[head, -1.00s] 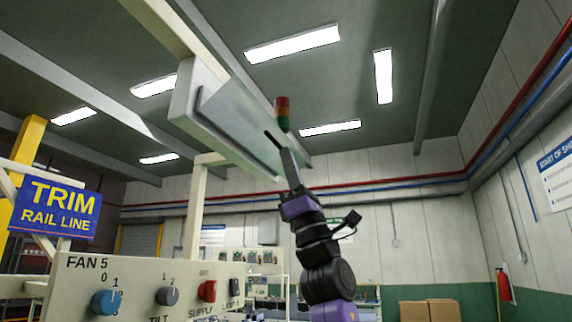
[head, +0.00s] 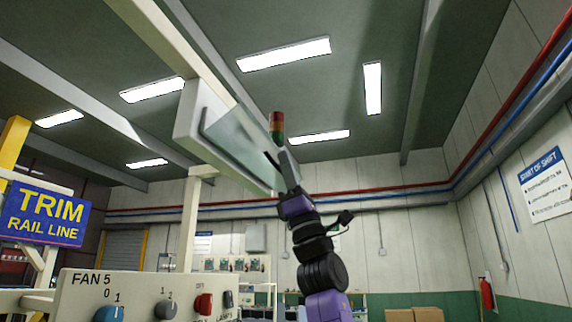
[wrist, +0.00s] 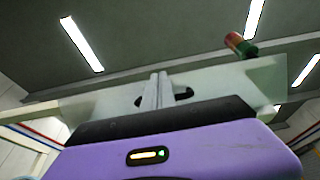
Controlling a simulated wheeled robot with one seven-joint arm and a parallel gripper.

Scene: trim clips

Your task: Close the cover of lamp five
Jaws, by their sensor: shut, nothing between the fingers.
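Lamp five's white box housing (head: 190,112) hangs overhead at left of centre in the head view; no number on it is legible. Its translucent cover (head: 238,148) is ajar, slanting down and away from the housing. The cover also spans the wrist view (wrist: 225,80), with a dark slot or handle (wrist: 183,96) behind the fingers. My gripper (head: 283,157) is shut and empty, pointing up at the cover's far end beside that dark part. In the wrist view the closed fingers (wrist: 155,92) overlap the cover; whether they touch it I cannot tell.
A control panel (head: 140,283) marked FAN 5, with knobs and a red switch, stands at lower left. A pale post (head: 188,225) and beam are close to the lamp. A red-green beacon (head: 277,127) shows behind the cover. Space right of my arm looks free.

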